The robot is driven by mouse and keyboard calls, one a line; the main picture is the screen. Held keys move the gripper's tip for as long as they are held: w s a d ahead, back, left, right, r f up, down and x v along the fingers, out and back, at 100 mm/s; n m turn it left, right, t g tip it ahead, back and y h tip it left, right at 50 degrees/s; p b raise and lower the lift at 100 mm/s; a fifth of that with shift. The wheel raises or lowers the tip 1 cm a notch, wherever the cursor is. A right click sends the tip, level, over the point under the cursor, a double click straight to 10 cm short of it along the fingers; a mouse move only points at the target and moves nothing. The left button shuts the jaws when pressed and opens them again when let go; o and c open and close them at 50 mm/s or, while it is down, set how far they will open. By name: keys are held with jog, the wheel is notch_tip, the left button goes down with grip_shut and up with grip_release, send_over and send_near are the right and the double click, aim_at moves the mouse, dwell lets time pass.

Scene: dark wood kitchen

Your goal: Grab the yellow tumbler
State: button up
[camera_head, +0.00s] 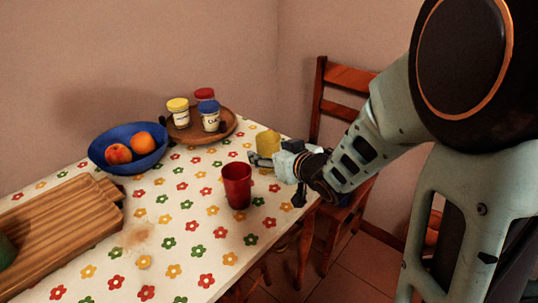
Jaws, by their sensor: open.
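The yellow tumbler (268,142) stands near the far right corner of the table, partly hidden behind my gripper. My gripper (256,160) reaches in from the right, low over the table, with its fingers at the near side of the tumbler. The gripper is open. I cannot tell whether the tumbler is between the fingers or touching them.
A red cup (237,187) stands just left of and nearer than my gripper. A wooden tray (226,127) with several small jars, a blue bowl (128,162) with fruit and a wooden board (60,225) lie further left. A chair (346,78) stands behind the table.

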jog(key=shift+x, duration=0.85)
jog(key=shift+r, duration=0.1)
jog(key=shift+c, duration=0.4)
jog(key=c, duration=1.2)
jog(key=shift+r, duration=0.1)
